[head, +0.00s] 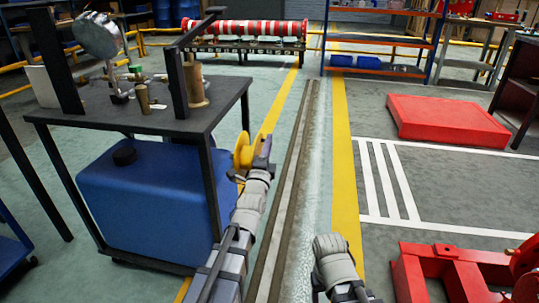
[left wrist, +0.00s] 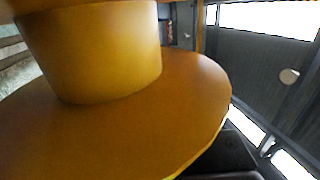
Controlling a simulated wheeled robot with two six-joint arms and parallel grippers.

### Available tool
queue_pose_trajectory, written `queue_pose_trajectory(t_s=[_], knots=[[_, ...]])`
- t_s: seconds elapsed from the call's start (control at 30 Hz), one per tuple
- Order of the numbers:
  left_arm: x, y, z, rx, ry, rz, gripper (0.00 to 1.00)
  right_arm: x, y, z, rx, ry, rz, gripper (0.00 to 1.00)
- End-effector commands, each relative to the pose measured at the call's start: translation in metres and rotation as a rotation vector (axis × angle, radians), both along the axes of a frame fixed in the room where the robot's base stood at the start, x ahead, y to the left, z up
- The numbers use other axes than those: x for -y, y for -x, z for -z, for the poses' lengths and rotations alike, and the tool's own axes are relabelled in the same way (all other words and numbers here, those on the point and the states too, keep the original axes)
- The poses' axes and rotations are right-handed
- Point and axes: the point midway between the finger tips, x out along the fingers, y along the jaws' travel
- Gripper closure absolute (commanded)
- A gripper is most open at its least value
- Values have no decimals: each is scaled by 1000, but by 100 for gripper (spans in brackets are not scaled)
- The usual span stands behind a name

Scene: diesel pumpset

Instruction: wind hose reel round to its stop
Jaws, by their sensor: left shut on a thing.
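The yellow hose reel (head: 242,153) stands at the right side of the dark bench, by its front right leg. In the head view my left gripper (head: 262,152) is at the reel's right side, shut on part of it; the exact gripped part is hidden. In the left wrist view the reel's yellow drum and broad flange (left wrist: 110,130) fill most of the picture, very close. A stop cannot be made out. My right arm shows at the bottom of the head view, but its gripper does not show.
The dark bench (head: 130,112) carries a round gauge-like piece (head: 97,36) and brass-coloured fittings. A blue tank (head: 150,195) sits under it. A red frame (head: 450,270) stands at lower right, and a red block (head: 445,120) lies beyond. The floor between is clear.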

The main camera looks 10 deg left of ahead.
Motion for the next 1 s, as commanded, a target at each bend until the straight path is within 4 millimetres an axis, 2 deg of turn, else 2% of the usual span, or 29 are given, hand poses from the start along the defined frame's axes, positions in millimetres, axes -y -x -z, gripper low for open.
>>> queue_pose_trajectory(t_s=[0.03,0.1,0.4,0.67,1.0], knots=[[1,1,9,41,-1,2,100,0,0,17,1,0,0,39],[1,4,7,98,-1,3,100,0,0,28,1,0,0,39],[2,12,1,281,-2,4,100,0,0,58,2,-1,0,39],[2,17,-2,360,-2,4,100,0,0,69,2,-1,0,39],[2,19,-4,381,-2,4,100,0,0,71,2,-1,0,39]])
